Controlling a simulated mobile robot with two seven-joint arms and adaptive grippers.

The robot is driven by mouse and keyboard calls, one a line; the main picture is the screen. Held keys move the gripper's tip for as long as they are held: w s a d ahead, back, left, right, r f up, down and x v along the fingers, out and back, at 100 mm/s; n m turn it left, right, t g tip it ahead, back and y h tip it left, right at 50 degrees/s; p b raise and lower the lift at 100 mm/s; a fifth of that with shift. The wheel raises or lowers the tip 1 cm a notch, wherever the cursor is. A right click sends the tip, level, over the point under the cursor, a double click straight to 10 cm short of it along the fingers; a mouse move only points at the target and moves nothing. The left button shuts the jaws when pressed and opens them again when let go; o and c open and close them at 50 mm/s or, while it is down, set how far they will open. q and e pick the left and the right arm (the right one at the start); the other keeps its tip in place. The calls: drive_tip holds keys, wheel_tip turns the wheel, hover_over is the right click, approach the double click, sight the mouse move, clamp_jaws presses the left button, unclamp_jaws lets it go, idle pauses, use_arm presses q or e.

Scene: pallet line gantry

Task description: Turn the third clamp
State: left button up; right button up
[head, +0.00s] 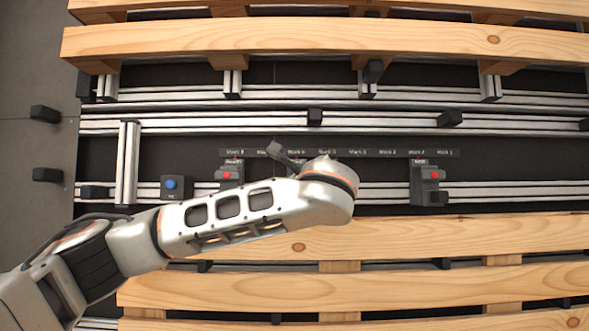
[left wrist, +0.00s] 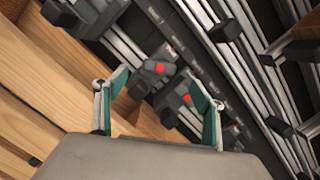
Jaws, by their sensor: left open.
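Grey-black clamps with red marks sit along the aluminium rail. My right gripper is not in view.
A label strip (head: 375,153) runs behind the clamps. A box with a blue button (head: 175,186) sits at the left. Wooden pallet boards lie in front (head: 480,236) and behind (head: 330,40). Black blocks (head: 450,118) sit on the rear rails.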

use_arm(q)
drive_tip(key=shift+p+x, duration=0.6)
drive_tip(key=shift+x, duration=3.05)
drive_tip(key=shift+f, duration=0.1)
drive_tip(key=c, duration=1.1)
